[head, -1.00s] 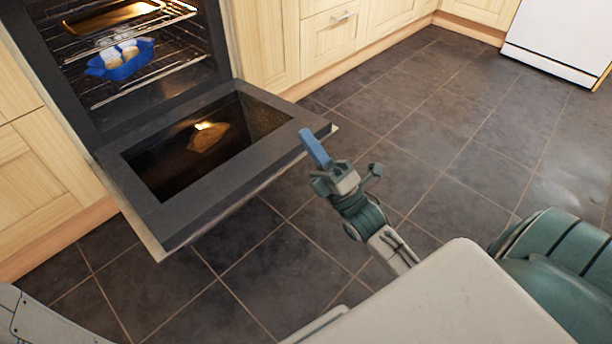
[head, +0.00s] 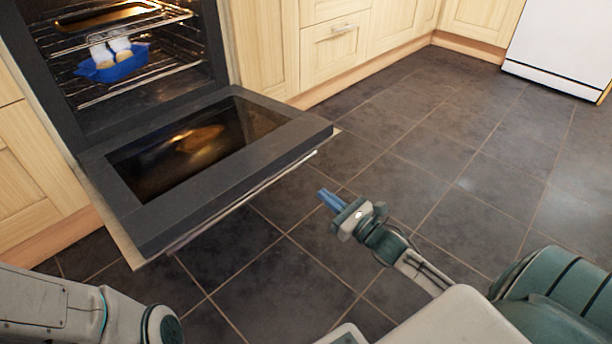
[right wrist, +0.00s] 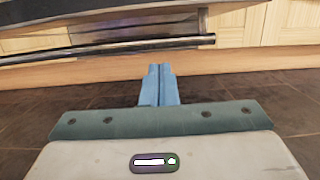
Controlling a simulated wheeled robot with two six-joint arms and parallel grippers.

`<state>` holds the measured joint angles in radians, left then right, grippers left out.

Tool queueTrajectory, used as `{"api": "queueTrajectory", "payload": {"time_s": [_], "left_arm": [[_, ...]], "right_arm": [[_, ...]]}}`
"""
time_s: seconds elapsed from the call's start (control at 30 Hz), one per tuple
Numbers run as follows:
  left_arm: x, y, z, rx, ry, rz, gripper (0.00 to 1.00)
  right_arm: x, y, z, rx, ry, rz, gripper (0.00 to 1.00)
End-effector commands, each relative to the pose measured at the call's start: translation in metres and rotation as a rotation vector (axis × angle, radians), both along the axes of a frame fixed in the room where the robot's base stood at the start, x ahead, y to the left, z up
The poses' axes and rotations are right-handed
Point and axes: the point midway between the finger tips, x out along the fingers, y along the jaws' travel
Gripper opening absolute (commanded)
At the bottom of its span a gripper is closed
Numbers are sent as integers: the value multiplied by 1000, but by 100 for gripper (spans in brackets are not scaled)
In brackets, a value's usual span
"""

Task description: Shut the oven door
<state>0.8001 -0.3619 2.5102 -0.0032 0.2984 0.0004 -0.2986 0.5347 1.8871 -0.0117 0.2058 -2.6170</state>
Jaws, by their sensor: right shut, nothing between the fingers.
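The oven door (head: 240,185) hangs open, folded down close to level, its dark glass window facing up. Its bar handle (head: 245,200) runs along the outer front edge, and shows as a long dark bar across the upper part of the right wrist view (right wrist: 110,49). My right gripper (head: 327,198) is shut and empty, its blue fingers over the floor just out from the door's right front part. In the right wrist view the fingers (right wrist: 158,82) point ahead, their tips below the bar in the picture; contact cannot be told. My left gripper is out of frame.
Wooden cabinets (head: 330,45) flank the oven. A white appliance (head: 555,45) stands at the back right. The tiled floor to the right is clear.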

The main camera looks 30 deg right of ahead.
Motion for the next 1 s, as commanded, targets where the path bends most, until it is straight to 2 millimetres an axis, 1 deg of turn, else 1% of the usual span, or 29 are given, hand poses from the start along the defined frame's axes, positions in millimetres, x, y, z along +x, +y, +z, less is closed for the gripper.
{"api": "queueTrajectory", "payload": {"time_s": [0.27, 0.3, 0.57, 0.73, 0.77, 0.8, 0.9, 1.0], "left_arm": [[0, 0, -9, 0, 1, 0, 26], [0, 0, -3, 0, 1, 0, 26], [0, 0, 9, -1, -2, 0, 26], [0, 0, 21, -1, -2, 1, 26], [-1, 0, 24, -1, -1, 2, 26], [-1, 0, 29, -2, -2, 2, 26], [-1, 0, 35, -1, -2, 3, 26], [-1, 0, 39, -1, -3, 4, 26]], "right_arm": [[25, 6, 4, 2, -3, -3, 0], [28, 7, 7, 3, -3, -3, 0], [49, 13, 11, 3, -1, -2, 0], [71, 19, 15, 5, -2, -1, 0], [72, 20, 20, 3, -1, -1, 0], [72, 19, 30, 1, -3, 1, 0], [72, 20, 42, 0, -1, 0, 0], [73, 20, 49, 1, -1, 0, 0]]}}
